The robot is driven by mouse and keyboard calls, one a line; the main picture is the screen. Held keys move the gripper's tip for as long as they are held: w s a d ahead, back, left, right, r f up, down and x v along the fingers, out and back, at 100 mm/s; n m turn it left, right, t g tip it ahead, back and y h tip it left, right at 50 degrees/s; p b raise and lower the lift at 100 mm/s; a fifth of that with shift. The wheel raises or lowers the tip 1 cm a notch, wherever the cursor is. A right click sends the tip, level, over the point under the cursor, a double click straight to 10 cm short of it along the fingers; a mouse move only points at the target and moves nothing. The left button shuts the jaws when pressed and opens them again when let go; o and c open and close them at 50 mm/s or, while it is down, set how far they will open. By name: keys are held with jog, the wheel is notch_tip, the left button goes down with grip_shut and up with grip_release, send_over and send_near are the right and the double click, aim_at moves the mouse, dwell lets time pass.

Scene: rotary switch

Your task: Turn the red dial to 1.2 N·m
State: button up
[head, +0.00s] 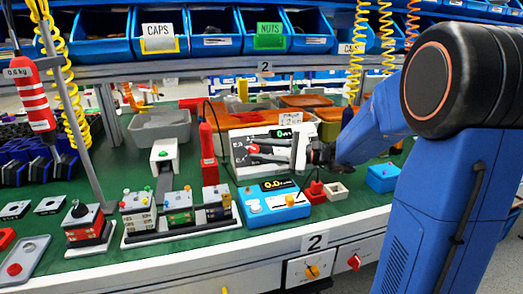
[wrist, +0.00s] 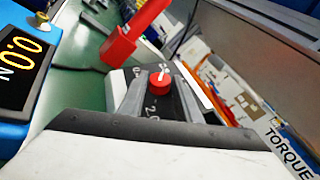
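The red dial (head: 252,149) sits on the front of a white box (head: 238,165) with a green-digit display (head: 285,133), too small to read surely. In the wrist view the dial (wrist: 160,84) has a white pointer mark and printed scale numbers, including 2.0, beside it. My gripper (head: 262,150) is in front of the box, reaching in from the right. In the wrist view my gripper's (wrist: 162,88) two grey fingers stand apart, one on each side of the dial, with gaps to it. Part of the dial's scale is hidden by the fingers.
A blue device (head: 272,203) with a yellow 0.0 display stands in front of the white box. A red upright tool (head: 207,150) stands left of it. Small switch boxes (head: 178,208) stand further left. A red button box (head: 315,192) is at the right.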

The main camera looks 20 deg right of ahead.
dwell(0.3)
notch_tip(320, 180, up, 10)
dwell(0.5)
jog(key=shift+o, duration=0.2)
